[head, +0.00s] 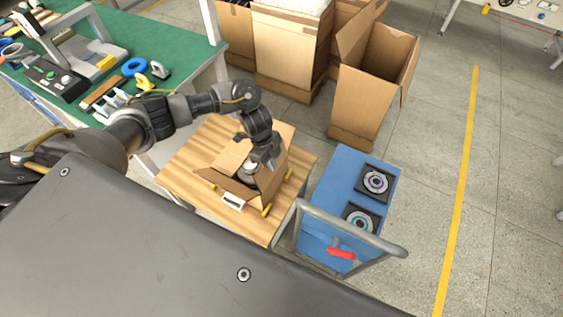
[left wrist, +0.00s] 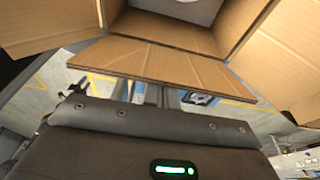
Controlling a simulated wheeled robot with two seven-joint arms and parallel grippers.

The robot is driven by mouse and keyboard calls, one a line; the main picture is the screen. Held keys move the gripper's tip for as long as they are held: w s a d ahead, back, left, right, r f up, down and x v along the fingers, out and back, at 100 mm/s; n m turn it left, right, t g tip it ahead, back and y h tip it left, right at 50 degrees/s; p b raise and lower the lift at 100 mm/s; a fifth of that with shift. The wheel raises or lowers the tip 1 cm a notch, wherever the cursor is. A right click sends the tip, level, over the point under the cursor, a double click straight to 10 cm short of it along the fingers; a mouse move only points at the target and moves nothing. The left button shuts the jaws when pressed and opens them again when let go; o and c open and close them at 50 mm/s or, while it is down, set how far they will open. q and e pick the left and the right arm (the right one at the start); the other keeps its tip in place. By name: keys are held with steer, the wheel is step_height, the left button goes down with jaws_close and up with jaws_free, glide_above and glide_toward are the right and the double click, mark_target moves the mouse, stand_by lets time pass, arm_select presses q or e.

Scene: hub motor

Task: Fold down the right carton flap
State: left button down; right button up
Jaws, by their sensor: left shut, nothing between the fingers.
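The small open carton (head: 228,160) stands on a wooden-topped table. Its flaps are spread, and one flap (head: 230,190) slants outward at the lower left. My left gripper (head: 252,167) reaches down from above at the carton's right part and hides some of it. It is shut and empty. In the left wrist view, a near flap (left wrist: 160,62) crosses in front of my gripper, with side flaps to the left (left wrist: 45,22) and right (left wrist: 285,62). Whether my fingers touch a flap is unclear. My right gripper is out of view.
A blue cart (head: 335,185) with two disc-shaped parts and a grey handle stands to the right of the wooden table (head: 190,150). Large open cartons (head: 370,80) stand behind. A green bench (head: 185,45) with tools is at the left. Floor is free at the right.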

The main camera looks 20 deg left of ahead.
arm_select(q)
steer(key=shift+w+a, duration=0.6)
steer(key=shift+a, duration=0.1)
steer(key=shift+a+r, duration=0.15)
steer(key=shift+a, duration=0.05)
steer(key=shift+a+r, duration=0.2)
steer(key=shift+a, duration=1.85)
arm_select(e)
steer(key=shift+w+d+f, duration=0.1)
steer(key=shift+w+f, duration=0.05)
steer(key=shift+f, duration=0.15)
arm_select(q)
steer(key=shift+f+b, duration=0.15)
steer(key=shift+b, duration=0.2)
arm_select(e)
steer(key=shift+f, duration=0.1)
